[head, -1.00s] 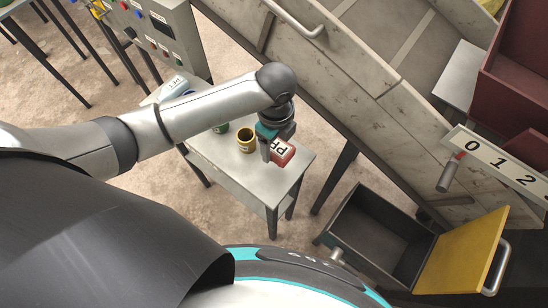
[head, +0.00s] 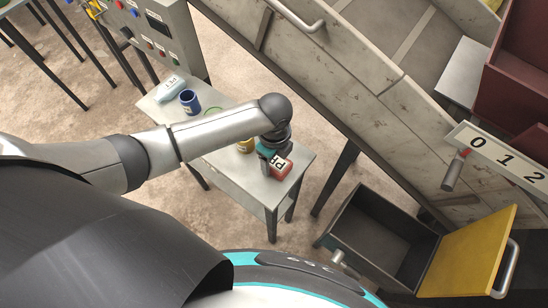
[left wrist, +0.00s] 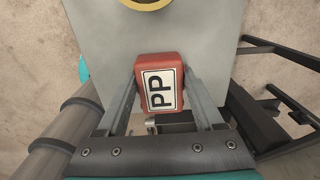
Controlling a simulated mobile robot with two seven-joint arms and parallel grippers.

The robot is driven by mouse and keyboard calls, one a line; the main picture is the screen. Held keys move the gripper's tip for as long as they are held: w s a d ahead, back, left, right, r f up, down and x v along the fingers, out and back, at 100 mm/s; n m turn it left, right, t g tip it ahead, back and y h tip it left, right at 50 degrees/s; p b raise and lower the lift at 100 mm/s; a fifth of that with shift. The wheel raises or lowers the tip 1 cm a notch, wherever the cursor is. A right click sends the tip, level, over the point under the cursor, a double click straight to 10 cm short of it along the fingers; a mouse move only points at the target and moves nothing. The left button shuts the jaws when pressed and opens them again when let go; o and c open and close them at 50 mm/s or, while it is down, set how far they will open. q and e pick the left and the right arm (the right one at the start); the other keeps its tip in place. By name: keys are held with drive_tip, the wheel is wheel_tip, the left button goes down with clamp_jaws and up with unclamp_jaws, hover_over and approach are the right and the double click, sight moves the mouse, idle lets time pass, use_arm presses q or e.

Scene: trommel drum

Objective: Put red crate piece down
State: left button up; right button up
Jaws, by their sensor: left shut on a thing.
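The red piece (head: 280,168) has a white label reading PP. It is at the front right part of the small grey table (head: 240,190). In the left wrist view the red piece (left wrist: 160,88) sits between the two fingers of my left gripper (left wrist: 160,95), with the label facing the camera. My left gripper (head: 268,160) is shut on it, over the tabletop. I cannot tell whether the piece touches the table. My right gripper is not in view.
A blue cup (head: 190,101), a yellow cup (head: 246,146) and a white labelled piece (head: 172,87) are also on the table. An open dark bin (head: 380,235) with a yellow lid (head: 468,255) stands at the right. A control panel (head: 155,35) stands behind.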

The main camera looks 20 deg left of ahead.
sight(274, 160)
use_arm(q)
drive_tip(key=o, duration=1.4)
drive_tip(key=shift+c, duration=0.2)
wheel_tip(274, 160, up, 12)
drive_tip(key=p, duration=0.3)
drive_tip(key=shift+r, duration=0.15)
